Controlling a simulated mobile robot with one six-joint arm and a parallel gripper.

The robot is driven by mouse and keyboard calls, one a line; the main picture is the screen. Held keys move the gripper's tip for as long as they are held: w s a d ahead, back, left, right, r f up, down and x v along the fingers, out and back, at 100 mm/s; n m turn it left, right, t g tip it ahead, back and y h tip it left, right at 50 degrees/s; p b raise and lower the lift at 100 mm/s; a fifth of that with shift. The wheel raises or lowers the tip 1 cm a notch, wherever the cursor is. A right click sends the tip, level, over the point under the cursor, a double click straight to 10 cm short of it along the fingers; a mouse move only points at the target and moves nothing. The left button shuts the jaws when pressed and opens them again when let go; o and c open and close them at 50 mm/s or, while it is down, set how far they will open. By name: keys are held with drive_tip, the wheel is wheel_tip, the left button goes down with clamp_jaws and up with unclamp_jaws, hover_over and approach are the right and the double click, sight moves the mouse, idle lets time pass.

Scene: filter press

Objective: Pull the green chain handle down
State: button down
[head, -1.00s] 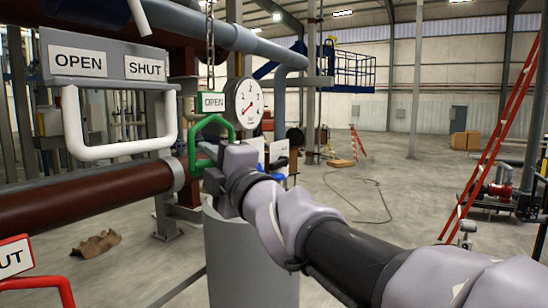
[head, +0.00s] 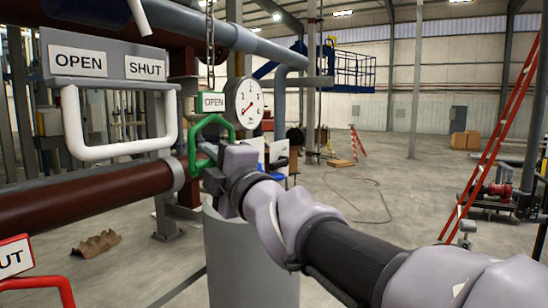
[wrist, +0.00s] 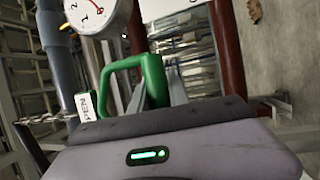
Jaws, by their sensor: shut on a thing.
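The green chain handle (head: 194,142) is a loop hanging below a chain (head: 210,45) and a white OPEN tag (head: 213,102). My gripper (head: 212,168) is at the lower right part of the loop and is shut on it. In the wrist view the green handle (wrist: 135,75) stands just beyond the gripper body, with the jaw tips partly visible behind it (wrist: 172,92). The exact contact between fingers and handle is hidden by the gripper body.
A round gauge (head: 245,104) is right beside the handle. A white handle (head: 120,148) under an OPEN/SHUT box and a brown pipe (head: 95,196) are at left. A red handle (head: 45,283) is at lower left. A grey cylinder (head: 245,262) stands below my gripper.

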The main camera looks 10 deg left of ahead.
drive_tip(key=shift+f, duration=0.1)
wheel_tip(320, 180, down, 15)
drive_tip(key=b, duration=1.5)
drive_tip(key=shift+w, duration=0.1)
drive_tip(key=c, duration=1.3)
unclamp_jaws()
drive_tip(key=shift+c, duration=0.2)
drive_tip(key=shift+o, duration=0.4)
drive_tip(key=shift+r, duration=0.2)
drive_tip(key=v, duration=1.7)
drive_tip(key=shift+b, duration=0.35)
